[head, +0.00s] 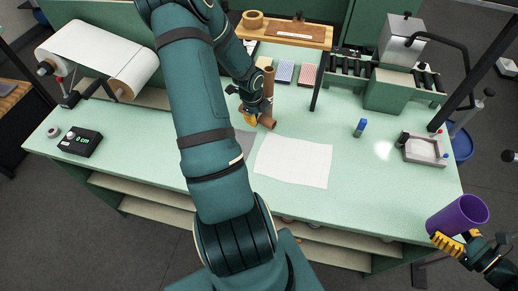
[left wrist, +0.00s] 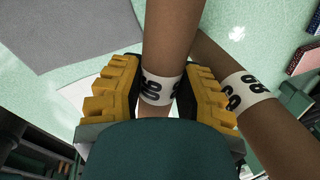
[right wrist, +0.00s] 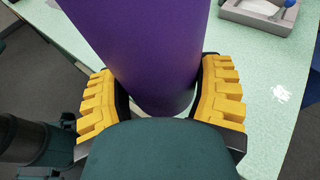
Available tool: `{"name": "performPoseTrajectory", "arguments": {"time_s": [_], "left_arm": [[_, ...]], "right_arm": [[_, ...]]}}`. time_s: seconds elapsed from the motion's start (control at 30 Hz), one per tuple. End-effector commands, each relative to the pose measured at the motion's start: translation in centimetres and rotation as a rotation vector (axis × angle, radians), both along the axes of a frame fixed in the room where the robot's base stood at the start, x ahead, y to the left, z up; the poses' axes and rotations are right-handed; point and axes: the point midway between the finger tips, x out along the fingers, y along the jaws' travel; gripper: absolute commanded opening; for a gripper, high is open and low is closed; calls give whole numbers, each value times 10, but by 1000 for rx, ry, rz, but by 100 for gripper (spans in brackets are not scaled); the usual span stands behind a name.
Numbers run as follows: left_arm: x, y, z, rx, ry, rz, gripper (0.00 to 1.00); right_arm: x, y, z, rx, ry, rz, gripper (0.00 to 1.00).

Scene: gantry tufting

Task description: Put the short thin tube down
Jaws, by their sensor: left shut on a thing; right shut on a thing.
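My left gripper (head: 251,117) is shut on a brown tube (left wrist: 168,45) with a white printed label, low over the bench's middle. A second brown tube (left wrist: 245,95) with a similar label slants close beside it in the left wrist view. In the head view brown tube parts (head: 268,84) show by the gripper, partly hidden by my arm. I cannot tell whether the held tube touches the bench. My right gripper (head: 454,241) is shut on a wide purple hollow tube (head: 458,215) past the bench's front right corner; it also fills the right wrist view (right wrist: 150,45).
The green bench (head: 375,190) is clear at front right. A white sheet (head: 293,162) lies at the middle, beside a grey mat (left wrist: 70,30). A blue-topped small item (head: 360,128), a grey tray (head: 425,150) and a black display box (head: 83,142) stand apart.

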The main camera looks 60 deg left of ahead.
Motion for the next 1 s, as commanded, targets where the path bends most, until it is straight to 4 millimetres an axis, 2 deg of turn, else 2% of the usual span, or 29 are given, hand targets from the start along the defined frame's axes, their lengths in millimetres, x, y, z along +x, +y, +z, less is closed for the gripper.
{"name": "performPoseTrajectory", "arguments": {"time_s": [0.03,0.1,0.2,0.33,0.53,0.8,1.0], "left_arm": [[-11,21,4,10,-9,76,0],[-24,44,11,18,-21,166,0],[-36,65,18,25,-34,252,0],[-48,83,25,32,-41,322,0],[-43,95,30,41,-49,405,0],[-43,95,-15,38,-48,413,0],[-43,96,-31,42,-50,414,0]], "right_arm": [[0,0,0,0,0,0,50],[0,0,0,0,0,0,50],[0,0,0,0,0,0,50],[0,0,0,0,0,0,50],[0,0,0,0,0,0,50],[0,0,0,0,0,0,50],[0,0,0,0,0,0,50]]}}
